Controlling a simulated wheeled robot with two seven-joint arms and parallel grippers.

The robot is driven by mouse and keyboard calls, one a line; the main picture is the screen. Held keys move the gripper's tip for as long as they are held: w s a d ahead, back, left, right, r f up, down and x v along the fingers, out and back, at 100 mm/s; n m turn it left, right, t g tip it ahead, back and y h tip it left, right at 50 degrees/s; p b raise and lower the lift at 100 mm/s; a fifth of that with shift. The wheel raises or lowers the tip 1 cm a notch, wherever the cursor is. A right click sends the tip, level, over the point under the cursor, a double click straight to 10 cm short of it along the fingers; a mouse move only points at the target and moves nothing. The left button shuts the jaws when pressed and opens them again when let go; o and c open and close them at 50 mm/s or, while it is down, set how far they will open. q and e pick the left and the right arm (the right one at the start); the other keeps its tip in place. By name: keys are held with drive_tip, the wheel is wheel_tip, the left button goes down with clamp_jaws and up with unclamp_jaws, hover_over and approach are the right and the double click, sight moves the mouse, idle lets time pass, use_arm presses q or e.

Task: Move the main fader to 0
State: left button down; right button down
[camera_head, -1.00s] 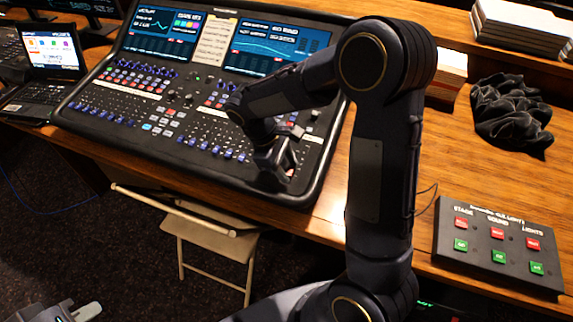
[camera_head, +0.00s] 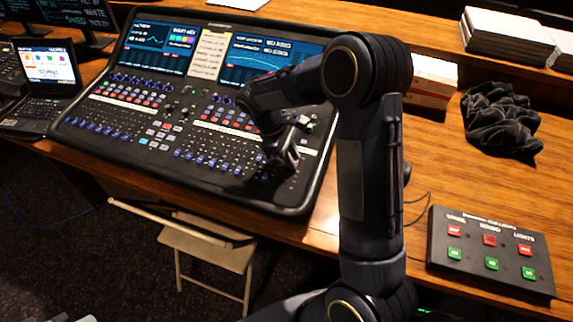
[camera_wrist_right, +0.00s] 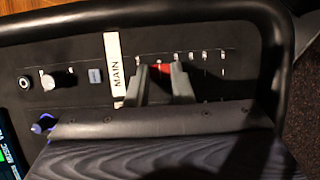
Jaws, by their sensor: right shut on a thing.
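The mixing desk (camera_head: 150,150) stands on the wooden table, with dark screens at its back and rows of faders at its front. My right gripper (camera_head: 283,160) is over the front right part of the desk, and its arm hides part of the panel. In the right wrist view, the white MAIN label strip (camera_wrist_right: 116,70) lies just left of my right gripper (camera_wrist_right: 160,69). The gripper is shut on the red main fader knob (camera_wrist_right: 160,68), with one finger on each side. The fader's scale and exact position are mostly hidden. Only a sliver of my left side shows at the bottom left edge.
A laptop (camera_head: 45,90) stands left of the desk. A button box (camera_head: 490,252) with red and green buttons lies at the right front. A black cloth (camera_head: 500,122) and paper stacks (camera_head: 510,40) are farther back. A folding chair (camera_head: 208,248) stands below the table edge.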

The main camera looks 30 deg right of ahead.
drive_tip(key=c, duration=1.2)
unclamp_jaws()
drive_tip(key=shift+c, duration=0.2)
drive_tip(key=v, duration=0.8)
drive_tip(key=shift+b, duration=0.35)
drive_tip(key=s+r+m+t+y, duration=0.3)
drive_tip(key=s+r+m+y, duration=0.15)
drive_tip(key=s, duration=0.85)
drive_tip(key=s+a+m+t+y, duration=0.3)
drive_tip(key=s+a+m+t, duration=0.2)
drive_tip(key=s, duration=0.6)
drive_tip(key=shift+a+f, duration=0.4)
drive_tip(key=shift+a, duration=0.4)
